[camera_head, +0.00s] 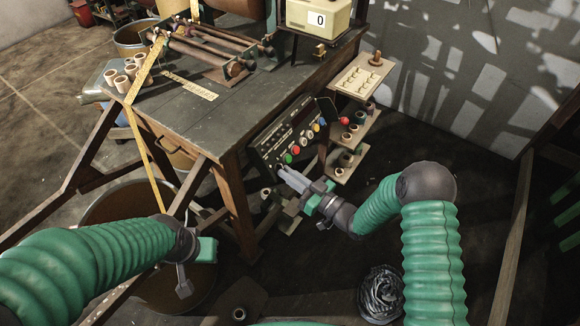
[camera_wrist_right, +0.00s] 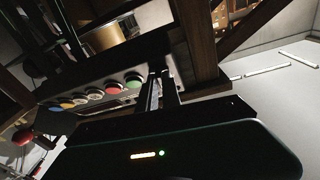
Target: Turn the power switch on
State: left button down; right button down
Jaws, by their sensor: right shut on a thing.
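The control panel (camera_head: 278,140) is a dark box on the right side of the workbench, with a row of coloured buttons. My right gripper (camera_head: 281,171) is at the panel's near end, just below the green button (camera_head: 288,158). Its fingers are shut on the power switch, which they hide. In the right wrist view the fingertips (camera_wrist_right: 160,74) reach the panel's end beside the green button (camera_wrist_right: 133,80). I cannot tell the switch's position. My left gripper (camera_head: 184,283) hangs at the lower left, away from the panel; whether its jaws are open is unclear.
The workbench (camera_head: 205,122) carries rollers (camera_head: 215,50) and a yellow tape (camera_head: 143,70). White cups (camera_head: 122,78) stand at its left. A shelf (camera_head: 358,130) with small parts is right of the panel. A large round bin (camera_head: 100,208) sits below. Floor at the right is mostly free.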

jog(key=shift+s+a+r+m+t+h+p, duration=0.1)
jog(key=shift+m+t+h+p, duration=0.5)
jog(key=shift+m, duration=0.65)
jog(key=shift+a+r+m+t+h+p, duration=0.1)
jog(key=shift+m+t+h+p, duration=0.15)
jog(key=shift+m+h+p, duration=0.75)
jog(key=shift+s+r+m+t+h+p, duration=0.1)
jog(key=shift+m+t+h+p, duration=0.45)
jog(key=shift+m, duration=0.9)
jog(key=shift+w, duration=0.1)
jog(key=c, duration=1.5)
grip_release()
jog(key=shift+f, duration=0.15)
jog(key=shift+c, duration=0.2)
jog(key=p+v, duration=0.1)
jog(key=v, duration=1.6)
jog(key=shift+p, duration=0.4)
jog(key=shift+w, duration=0.15)
